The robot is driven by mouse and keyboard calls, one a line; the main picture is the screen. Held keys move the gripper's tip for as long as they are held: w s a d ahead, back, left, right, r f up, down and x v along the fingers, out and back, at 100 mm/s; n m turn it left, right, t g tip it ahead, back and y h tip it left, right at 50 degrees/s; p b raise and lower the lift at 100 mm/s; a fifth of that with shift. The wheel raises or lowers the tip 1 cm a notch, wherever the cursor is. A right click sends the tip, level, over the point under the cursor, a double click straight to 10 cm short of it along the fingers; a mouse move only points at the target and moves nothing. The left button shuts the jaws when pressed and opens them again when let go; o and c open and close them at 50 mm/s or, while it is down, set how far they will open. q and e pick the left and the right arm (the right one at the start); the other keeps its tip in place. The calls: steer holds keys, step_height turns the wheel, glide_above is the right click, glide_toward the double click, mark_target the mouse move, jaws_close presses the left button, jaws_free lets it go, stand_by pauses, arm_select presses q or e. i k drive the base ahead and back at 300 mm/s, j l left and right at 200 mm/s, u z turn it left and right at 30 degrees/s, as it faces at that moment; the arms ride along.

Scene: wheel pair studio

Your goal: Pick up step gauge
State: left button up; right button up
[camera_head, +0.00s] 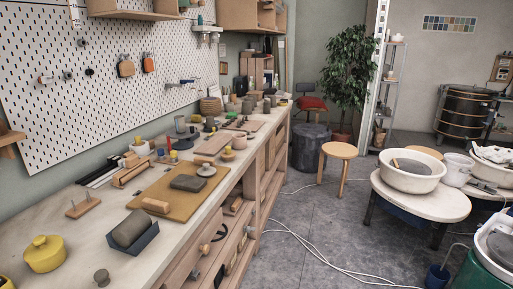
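No gripper of mine is in view. I cannot tell for certain which thing is the step gauge. On the near left of the long workbench (58,190) lies a small wooden piece with upright pegs (83,208). Farther back, a longer wooden piece with a raised profile (130,174) lies beside dark and white bars (98,174). Both are too small to make out in detail.
A tan board (160,198) bears a grey slab (188,183). A yellow lidded pot (44,254) stands at the front left.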

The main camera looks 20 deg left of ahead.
mark_target(229, 155)
steer(key=i+l+u, duration=0.1)
steer(key=i+u, duration=0.25)
steer(key=i, duration=0.15)
steer(key=i+l+u, duration=0.35)
steer(key=i, duration=0.15)
steer(key=i+l+u, duration=0.35)
steer(key=i, duration=0.15)
steer(key=j, duration=0.05)
